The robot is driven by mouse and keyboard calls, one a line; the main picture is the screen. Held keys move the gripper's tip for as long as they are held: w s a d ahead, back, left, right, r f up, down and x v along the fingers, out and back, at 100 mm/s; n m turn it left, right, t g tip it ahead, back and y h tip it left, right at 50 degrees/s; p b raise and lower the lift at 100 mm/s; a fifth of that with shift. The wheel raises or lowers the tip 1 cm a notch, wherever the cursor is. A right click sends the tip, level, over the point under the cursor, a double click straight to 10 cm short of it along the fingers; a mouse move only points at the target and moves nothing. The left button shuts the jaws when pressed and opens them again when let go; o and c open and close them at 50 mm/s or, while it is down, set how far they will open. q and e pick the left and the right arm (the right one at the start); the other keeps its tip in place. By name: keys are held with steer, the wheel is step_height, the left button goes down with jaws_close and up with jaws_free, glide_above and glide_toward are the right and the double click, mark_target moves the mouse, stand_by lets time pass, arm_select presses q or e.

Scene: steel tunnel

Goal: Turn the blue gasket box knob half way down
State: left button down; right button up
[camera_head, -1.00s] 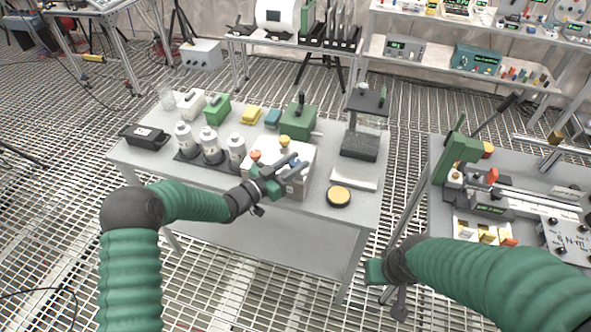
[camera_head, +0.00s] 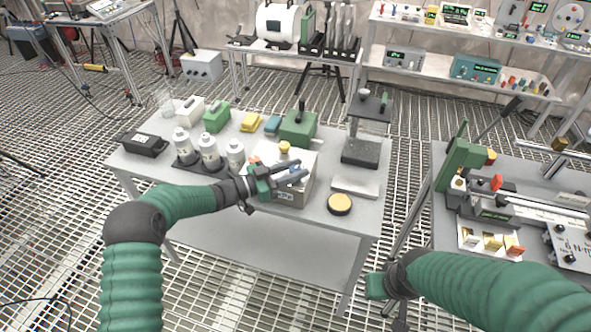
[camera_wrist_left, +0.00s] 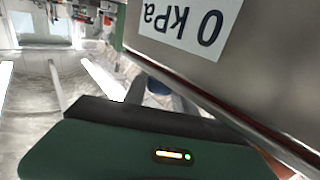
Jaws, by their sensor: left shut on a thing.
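The gasket box (camera_head: 306,160) is a light grey box at the front middle of the table. A yellow knob (camera_head: 284,147) stands on its top, and an orange knob at its left is mostly hidden by my gripper. My left gripper (camera_head: 291,176) reaches over the box's near side from the left, its fingers closed on the blue knob, which they largely cover. In the left wrist view a dark blue round part (camera_wrist_left: 158,86) shows beyond the finger, beside the box face with its "0 kPa" label (camera_wrist_left: 192,22). My right gripper (camera_head: 377,286) hangs in front of the table; its fingers are unclear.
White bottles (camera_head: 209,150) stand in a dark rack left of the box. A yellow-topped round tin (camera_head: 340,204) and a pale plate (camera_head: 355,182) lie to its right. A dark stand (camera_head: 361,153) rises behind them. Another bench (camera_head: 440,220) is at the right.

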arm_select(q)
steer(key=c, duration=1)
jaws_free()
steer(key=shift+w, duration=0.1)
steer(key=shift+a, duration=0.1)
steer(key=v, duration=1.6)
steer(key=shift+s+a, duration=0.25)
steer(key=shift+a, duration=0.1)
